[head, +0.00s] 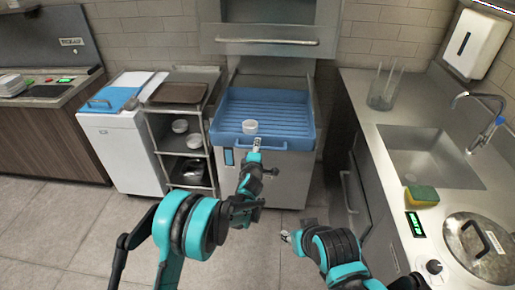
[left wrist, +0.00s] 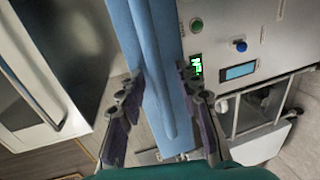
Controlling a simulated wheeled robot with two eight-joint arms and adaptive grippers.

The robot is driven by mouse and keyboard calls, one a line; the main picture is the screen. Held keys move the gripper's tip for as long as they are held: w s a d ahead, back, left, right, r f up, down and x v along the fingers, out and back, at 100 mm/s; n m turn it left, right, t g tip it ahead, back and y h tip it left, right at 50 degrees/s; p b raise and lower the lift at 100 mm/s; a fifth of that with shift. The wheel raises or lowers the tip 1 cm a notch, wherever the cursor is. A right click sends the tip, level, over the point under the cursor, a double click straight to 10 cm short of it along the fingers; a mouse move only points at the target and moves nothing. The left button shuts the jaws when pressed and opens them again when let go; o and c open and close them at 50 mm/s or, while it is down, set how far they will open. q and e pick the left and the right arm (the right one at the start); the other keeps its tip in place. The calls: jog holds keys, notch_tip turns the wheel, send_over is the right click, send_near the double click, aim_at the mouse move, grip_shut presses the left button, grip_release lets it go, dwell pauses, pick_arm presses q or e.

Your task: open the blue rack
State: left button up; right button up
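The blue rack (head: 290,103) is a ribbed tray in the steel machine at the back centre, with a blue bar handle along its front. A small white bowl (head: 250,127) sits at its front edge. My left gripper (head: 257,143) is at the rack's front, by the handle. In the left wrist view, the blue handle (left wrist: 152,60) runs between the fingers of my left gripper (left wrist: 158,82). They are spread apart and do not visibly clamp it. My right gripper (head: 286,238) is low, over the floor right of centre; its fingers are too small to read.
The machine's hood (head: 262,48) is raised above the rack. A shelf cart (head: 160,130) with bowls stands close on the left. The sink counter (head: 390,150) is on the right. The floor (head: 75,225) at the front left is clear.

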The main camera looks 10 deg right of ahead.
pick_arm(q)
jog(key=v, duration=1.1)
jog(key=shift+s, duration=0.3)
jog(key=shift+a, duration=0.1)
jog(key=s+a+r+m+g+y, duration=0.1)
jog(key=s+a+r+m+y, duration=0.15)
jog(key=a, duration=0.45)
jog(key=s+a+r+m+g+y, duration=0.1)
jog(key=s+a+r+m, duration=0.2)
jog(key=a, duration=0.5)
jog(key=s+a+r+m+g+y, duration=0.1)
jog(key=s+a+r+g, duration=0.15)
jog(key=s+a, duration=0.35)
jog(key=s+a+f+m+g, duration=0.1)
jog(key=s+a+m, duration=0.3)
jog(key=s, duration=0.6)
jog(key=s+a+f+m+g, duration=0.2)
jog(key=s+a+m, duration=0.2)
jog(key=s, duration=0.6)
jog(key=shift+s+a+f, duration=0.15)
jog(key=shift+a+f, duration=0.25)
